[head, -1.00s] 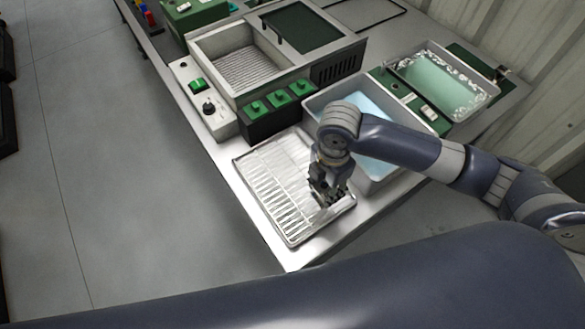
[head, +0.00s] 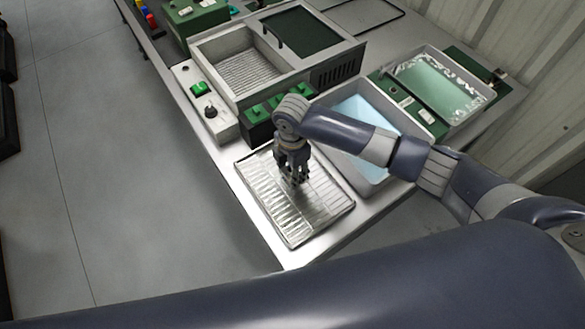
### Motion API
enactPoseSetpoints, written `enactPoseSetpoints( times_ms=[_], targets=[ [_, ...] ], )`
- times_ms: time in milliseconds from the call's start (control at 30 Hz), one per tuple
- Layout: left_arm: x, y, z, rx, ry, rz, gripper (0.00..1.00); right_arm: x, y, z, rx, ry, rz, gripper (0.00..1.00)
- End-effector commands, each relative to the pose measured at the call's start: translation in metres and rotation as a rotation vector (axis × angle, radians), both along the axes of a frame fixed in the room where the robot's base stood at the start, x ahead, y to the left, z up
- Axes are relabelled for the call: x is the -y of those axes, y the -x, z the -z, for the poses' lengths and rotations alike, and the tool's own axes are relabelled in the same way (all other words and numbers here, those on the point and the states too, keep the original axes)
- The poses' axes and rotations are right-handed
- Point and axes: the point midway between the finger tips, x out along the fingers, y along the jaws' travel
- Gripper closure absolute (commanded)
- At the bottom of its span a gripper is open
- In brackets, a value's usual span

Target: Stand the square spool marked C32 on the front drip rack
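The front drip rack (head: 315,222), a shallow metal tray with thin bars, lies on the near end of the bench. My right gripper (head: 297,182) points down over the rack's back part, with its arm coming in from the right. Its fingers are small and dark, and I cannot tell whether they are open or hold anything. I cannot make out a square spool or a C32 mark. My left gripper is not in view.
Behind the rack are a control box (head: 208,112) with a green switch and a metal basin (head: 230,66). A tub of blue liquid (head: 365,115) stands to the right, partly behind my arm. A tray of green liquid (head: 436,85) is farther right. Open floor lies left.

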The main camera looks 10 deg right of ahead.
Motion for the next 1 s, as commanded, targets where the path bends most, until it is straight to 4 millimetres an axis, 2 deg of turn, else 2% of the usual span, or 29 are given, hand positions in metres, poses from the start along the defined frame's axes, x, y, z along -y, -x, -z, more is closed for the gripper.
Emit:
enactPoseSetpoints(
  times_ms=[367, 400, 467, 833, 1000],
  targets=[
    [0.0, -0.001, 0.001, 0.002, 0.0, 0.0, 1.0, -0.001, 0.0, 0.005, 0.001, -0.001, 0.0, 0.77],
    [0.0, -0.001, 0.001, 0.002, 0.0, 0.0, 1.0, 0.0, 0.0, 0.005, 0.0, -0.001, -0.001, 0.53],
    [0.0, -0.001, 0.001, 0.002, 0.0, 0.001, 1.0, 0.0, 0.0, 0.005, 0.0, -0.001, -0.001, 0.4],
    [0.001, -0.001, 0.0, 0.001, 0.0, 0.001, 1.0, 0.0, 0.0, 0.002, 0.001, -0.001, 0.0, 0.4],
    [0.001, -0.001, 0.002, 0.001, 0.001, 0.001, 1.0, 0.0, -0.001, -0.017, 0.002, -0.003, 0.0, 0.4]
  ],
)
